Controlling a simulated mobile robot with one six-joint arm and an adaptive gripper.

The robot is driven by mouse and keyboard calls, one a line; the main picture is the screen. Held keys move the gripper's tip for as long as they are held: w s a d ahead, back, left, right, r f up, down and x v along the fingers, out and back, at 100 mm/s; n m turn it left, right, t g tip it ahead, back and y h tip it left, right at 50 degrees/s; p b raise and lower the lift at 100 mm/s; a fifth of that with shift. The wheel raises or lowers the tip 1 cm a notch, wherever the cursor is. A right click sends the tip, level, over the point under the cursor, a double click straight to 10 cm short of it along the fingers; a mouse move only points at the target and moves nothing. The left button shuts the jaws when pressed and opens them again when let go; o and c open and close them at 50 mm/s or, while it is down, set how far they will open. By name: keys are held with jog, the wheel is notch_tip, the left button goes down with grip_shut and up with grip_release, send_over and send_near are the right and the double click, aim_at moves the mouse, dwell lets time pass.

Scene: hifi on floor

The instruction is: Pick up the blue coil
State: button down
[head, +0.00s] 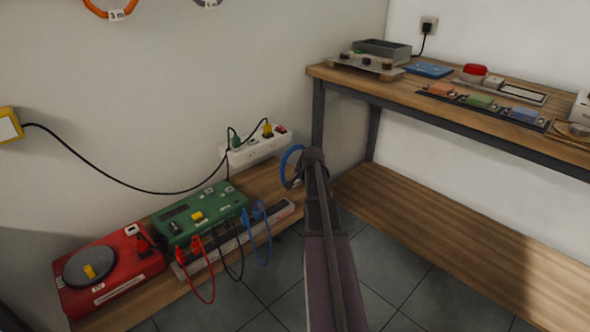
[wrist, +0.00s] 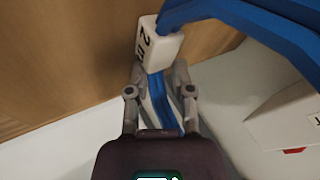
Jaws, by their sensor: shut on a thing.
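The blue coil (head: 287,163) shows in the head view as a partial ring beside the end of my arm, above the wooden bench; the arm hides part of it. In the wrist view, thick blue strands of the coil (wrist: 240,12) run to the upper right from a white tag (wrist: 163,42) with black lettering. My gripper (wrist: 159,82) is shut on the coil, with a blue section between its fingers just below the tag. In the head view the gripper's fingers are mostly hidden behind the arm's end.
A white power strip (head: 258,149) with plugs is close behind the coil. A green device (head: 203,214) and a red unit (head: 108,272) with leads sit on the low bench to the left. An orange coil (head: 110,13) hangs high left. A workbench (head: 470,115) stands at right.

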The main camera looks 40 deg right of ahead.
jog(key=shift+r, duration=0.1)
notch_tip(320, 180, up, 3)
jog(key=p, duration=0.3)
jog(key=shift+r+p, duration=0.15)
jog(key=shift+p, duration=0.15)
jog(key=shift+s+a+r, duration=0.15)
jog(key=shift+s+r, duration=0.05)
jog(key=shift+r, duration=0.05)
jog(key=s+a, duration=0.3)
jog(key=s, duration=0.4)
jog(key=s+a+r+p, duration=0.1)
jog(key=s+a, duration=0.2)
jog(key=s, duration=0.4)
jog(key=shift+a, duration=0.4)
dwell(0.5)
jog(key=shift+w+a, duration=0.25)
jog(key=shift+a, duration=0.05)
jog(key=shift+s, duration=0.15)
